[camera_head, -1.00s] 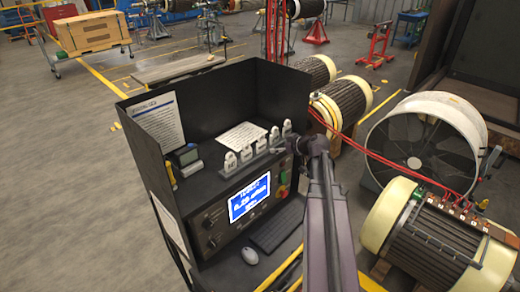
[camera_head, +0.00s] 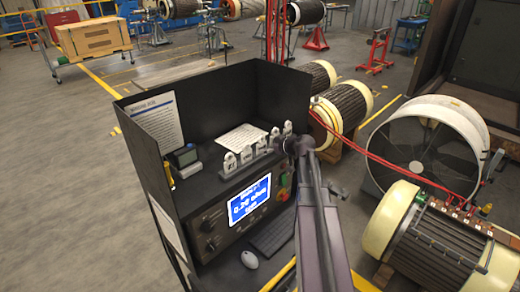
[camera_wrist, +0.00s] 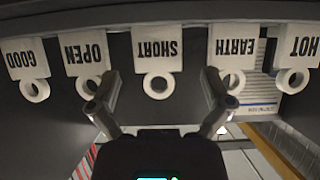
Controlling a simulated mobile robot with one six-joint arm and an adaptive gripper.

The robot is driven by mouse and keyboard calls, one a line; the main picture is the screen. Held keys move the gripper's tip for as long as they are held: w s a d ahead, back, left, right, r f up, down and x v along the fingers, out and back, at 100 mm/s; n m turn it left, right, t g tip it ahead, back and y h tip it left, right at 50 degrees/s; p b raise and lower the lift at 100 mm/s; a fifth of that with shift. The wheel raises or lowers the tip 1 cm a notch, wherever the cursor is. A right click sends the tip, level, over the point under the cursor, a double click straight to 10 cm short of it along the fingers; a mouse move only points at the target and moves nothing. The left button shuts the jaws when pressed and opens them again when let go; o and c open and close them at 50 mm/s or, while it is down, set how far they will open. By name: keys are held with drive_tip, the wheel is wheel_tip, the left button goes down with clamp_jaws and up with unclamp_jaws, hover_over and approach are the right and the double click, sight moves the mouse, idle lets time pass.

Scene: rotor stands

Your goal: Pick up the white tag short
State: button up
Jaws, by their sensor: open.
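The white SHORT tag (camera_wrist: 157,50) hangs upside down in the wrist view, in the middle of a row of white tags with ring ends. Its ring points toward my gripper (camera_wrist: 160,75). My gripper is open and empty; its two fingers stand wide on either side of the SHORT tag, apart from it. The OPEN tag (camera_wrist: 85,50) is beyond the left finger and the EARTH tag (camera_wrist: 234,48) is close to the right one. In the head view the SHORT tag (camera_head: 261,147) is the middle tag on the console; my fingers are not clear there.
The GOOD tag (camera_wrist: 25,60) and HOT tag (camera_wrist: 298,50) end the row. Dark console walls (camera_head: 217,98) stand behind and left. A lit screen (camera_head: 249,199), keyboard (camera_head: 271,237) and mouse (camera_head: 250,259) are in front. Red cables (camera_head: 385,160) run at the right.

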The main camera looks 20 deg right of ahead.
sight(262, 147)
drive_tip(key=b+x, duration=0.2)
drive_tip(key=x, duration=0.2)
drive_tip(key=shift+d, duration=0.15)
drive_tip(key=shift+w+f, duration=0.2)
drive_tip(key=shift+w, duration=0.2)
drive_tip(key=c, duration=0.7)
